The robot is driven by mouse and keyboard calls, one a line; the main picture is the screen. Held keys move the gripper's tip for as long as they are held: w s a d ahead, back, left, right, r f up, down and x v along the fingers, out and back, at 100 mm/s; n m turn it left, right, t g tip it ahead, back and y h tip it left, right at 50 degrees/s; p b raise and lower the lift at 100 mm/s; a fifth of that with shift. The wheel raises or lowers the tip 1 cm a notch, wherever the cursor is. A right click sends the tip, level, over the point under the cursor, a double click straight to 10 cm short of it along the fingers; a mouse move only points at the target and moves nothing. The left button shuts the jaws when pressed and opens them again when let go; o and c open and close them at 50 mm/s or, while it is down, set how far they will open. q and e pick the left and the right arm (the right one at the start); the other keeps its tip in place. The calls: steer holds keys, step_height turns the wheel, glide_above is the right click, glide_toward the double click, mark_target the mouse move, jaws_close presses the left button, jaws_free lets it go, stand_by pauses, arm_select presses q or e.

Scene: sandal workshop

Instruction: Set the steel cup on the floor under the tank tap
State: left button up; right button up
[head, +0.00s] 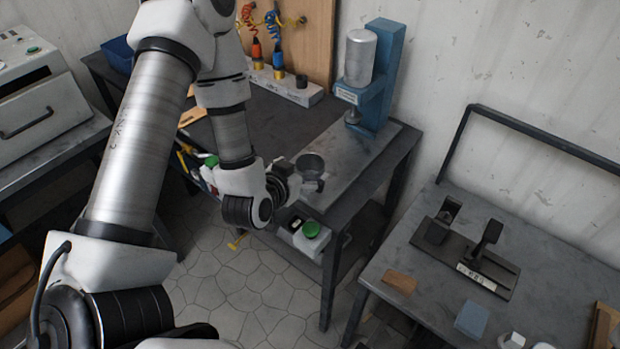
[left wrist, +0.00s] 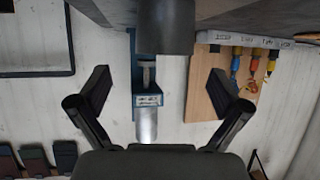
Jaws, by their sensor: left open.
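A dark grey, open-topped steel cup (head: 311,166) stands upright on the bench near its front edge. It also shows in the left wrist view as a dark cylinder (left wrist: 166,25) at the top, partly cut off by the frame. My left gripper (head: 298,182) is open and empty, just in front of and left of the cup. In the left wrist view the cup lies ahead, across the space between the open fingers (left wrist: 160,82). I cannot make out a tank tap for certain. My right gripper is out of view.
A blue stand (head: 393,75) with a silver cylinder (head: 361,55) rises behind the cup. A white box with a green knob (head: 311,229) sits below the bench top. Paved floor (head: 240,290) shows in front. A second table (head: 545,265) stands at the right.

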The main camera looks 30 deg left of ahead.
mark_target(316, 160)
arm_select(q)
steer(key=shift+w+a+f, duration=0.1)
steer(key=shift+w+f, duration=0.3)
steer(key=shift+w+f+b, duration=0.1)
steer(key=shift+w+b, duration=0.05)
steer(key=shift+b, duration=0.4)
steer(key=b, duration=0.1)
steer(key=f+b, duration=0.1)
steer(key=b, duration=0.1)
steer(key=shift+w+a+b, duration=0.15)
steer(key=shift+w+b, duration=0.15)
steer(key=shift+w+a+r+p, duration=0.2)
steer(key=shift+w+r+p, duration=0.25)
steer(key=shift+p, duration=0.4)
steer(key=x, duration=0.3)
steer(key=shift+f, duration=0.25)
steer(key=shift+s+r, duration=0.1)
steer(key=shift+s, duration=0.1)
steer(key=c, duration=1.3)
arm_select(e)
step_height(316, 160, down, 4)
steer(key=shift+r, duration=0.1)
